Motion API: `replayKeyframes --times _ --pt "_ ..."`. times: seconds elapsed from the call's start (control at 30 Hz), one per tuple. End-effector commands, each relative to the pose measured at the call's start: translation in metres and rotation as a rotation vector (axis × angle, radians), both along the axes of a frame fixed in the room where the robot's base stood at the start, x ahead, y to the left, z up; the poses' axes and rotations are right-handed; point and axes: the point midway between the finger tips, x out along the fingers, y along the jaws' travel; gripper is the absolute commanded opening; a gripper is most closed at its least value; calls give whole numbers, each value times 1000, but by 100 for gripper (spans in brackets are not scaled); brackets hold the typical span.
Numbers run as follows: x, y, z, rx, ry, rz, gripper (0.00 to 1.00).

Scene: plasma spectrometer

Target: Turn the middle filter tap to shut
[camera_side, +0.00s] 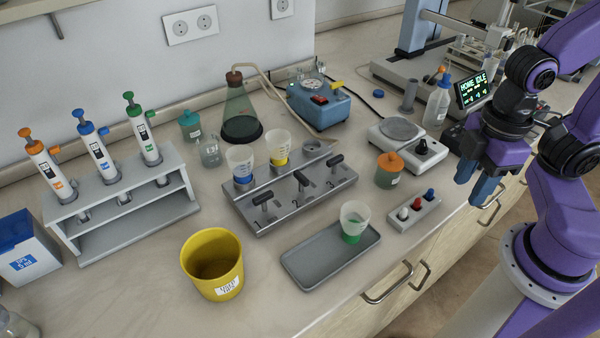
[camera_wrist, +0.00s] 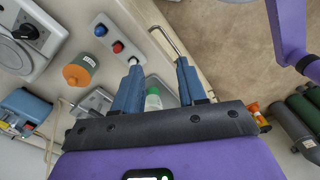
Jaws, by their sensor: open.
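The filter manifold (camera_side: 297,190) is a grey metal bar at the middle of the bench with three black-handled taps along its front. The middle tap (camera_side: 301,180) sits between the left tap (camera_side: 264,199) and the right tap (camera_side: 335,161). Its exact handle angle is hard to tell. A blue-ringed cup (camera_side: 241,162) and a yellow-ringed cup (camera_side: 279,147) stand on the left and middle ports; the right port (camera_side: 316,146) is uncovered. My gripper (camera_side: 477,189) is open and empty, well right of the manifold. In the wrist view my gripper (camera_wrist: 158,80) shows its two blue fingers apart.
A green-ringed cup (camera_side: 355,218) stands on a grey tray (camera_side: 310,269) in front of the manifold. A yellow bin (camera_side: 212,267) is at front left. An orange-lidded jar (camera_side: 389,170), a switch box (camera_side: 414,211) and a hotplate (camera_side: 422,154) lie between manifold and gripper.

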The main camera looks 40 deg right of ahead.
Motion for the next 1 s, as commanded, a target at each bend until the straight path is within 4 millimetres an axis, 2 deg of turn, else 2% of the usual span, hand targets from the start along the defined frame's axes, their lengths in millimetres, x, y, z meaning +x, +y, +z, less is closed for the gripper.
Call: replayKeyframes --times 0.03,0.1,0.27,0.6,1.0 --pt "0 0 0 0 0 0 57" --pt "3 2 1 0 0 4 74" --pt "25 20 10 -3 -1 39 74" --pt "114 83 41 -14 -2 192 74" --pt "219 136 67 -26 2 372 74"
